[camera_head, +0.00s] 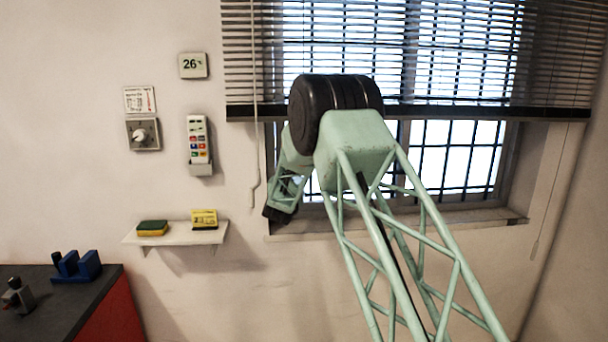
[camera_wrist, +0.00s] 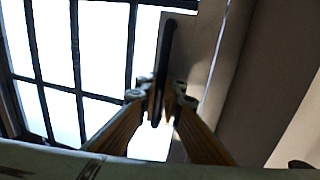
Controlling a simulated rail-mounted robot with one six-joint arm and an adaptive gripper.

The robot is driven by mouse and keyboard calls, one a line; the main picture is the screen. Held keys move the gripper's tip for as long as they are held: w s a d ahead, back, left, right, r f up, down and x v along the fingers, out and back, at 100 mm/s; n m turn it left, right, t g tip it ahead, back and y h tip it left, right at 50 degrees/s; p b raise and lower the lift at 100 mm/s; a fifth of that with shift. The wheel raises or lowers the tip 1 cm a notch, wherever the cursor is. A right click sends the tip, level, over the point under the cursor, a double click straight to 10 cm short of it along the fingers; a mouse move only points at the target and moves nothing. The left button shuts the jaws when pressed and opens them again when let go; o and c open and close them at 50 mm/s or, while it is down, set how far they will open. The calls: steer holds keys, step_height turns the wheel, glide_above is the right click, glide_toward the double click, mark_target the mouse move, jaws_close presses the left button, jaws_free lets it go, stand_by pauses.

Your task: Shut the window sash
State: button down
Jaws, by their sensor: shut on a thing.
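The window sash (camera_head: 455,160) is behind my arm in the head view, with bright panes and dark bars below a blind. How far it stands open I cannot tell. In the wrist view a grey-brown frame strip (camera_wrist: 190,50) runs beside the barred panes, and a slim black handle (camera_wrist: 166,52) stands out in front of it. My gripper (camera_wrist: 160,98) has its two fingers closed on the handle, one on each side. In the head view my arm hides the gripper and the handle.
The slatted blind (camera_head: 560,60) hangs over the upper window, with a pale wand (camera_head: 254,150) at its left. A sill (camera_head: 480,217) runs below. Left are a small shelf (camera_head: 175,235) with sponges, a remote (camera_head: 198,140) in its holder and a dark-topped bench (camera_head: 60,300).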

steer(key=shift+a, duration=0.25)
steer(key=c, duration=2.8)
jaws_free()
steer(key=shift+a, duration=0.2)
steer(key=shift+d, duration=0.1)
steer(key=shift+s, duration=0.1)
steer(key=s, duration=1.1)
steer(key=shift+s+a, duration=0.4)
steer(key=shift+r, duration=0.15)
